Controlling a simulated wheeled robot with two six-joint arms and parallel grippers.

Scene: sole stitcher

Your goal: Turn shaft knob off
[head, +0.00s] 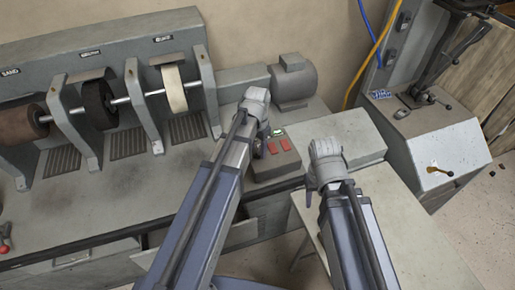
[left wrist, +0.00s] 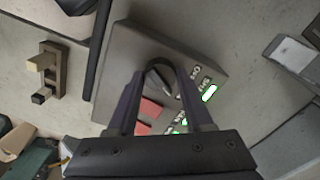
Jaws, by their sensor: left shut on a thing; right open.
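The control box (head: 276,163) sits on the machine's bench below the grey motor, with two red switches and a lit green indicator. In the left wrist view its sloped panel (left wrist: 118,72) shows the dark round shaft knob (left wrist: 158,80) with a pale pointer mark, red switches (left wrist: 150,107) and green lights (left wrist: 209,93). My left gripper (left wrist: 159,68) is shut on the knob, one finger on each side. In the head view the left gripper (head: 262,132) hides the knob. My right gripper (head: 322,178) is open and empty, to the right of the box; its fingers are mostly hidden.
The sanding and brushing wheels (head: 174,88) stand on a shaft at the left, between grey supports. The motor (head: 293,80) is behind the box. A grey table (head: 415,240) lies at the lower right. Another machine (head: 440,140) stands at the far right.

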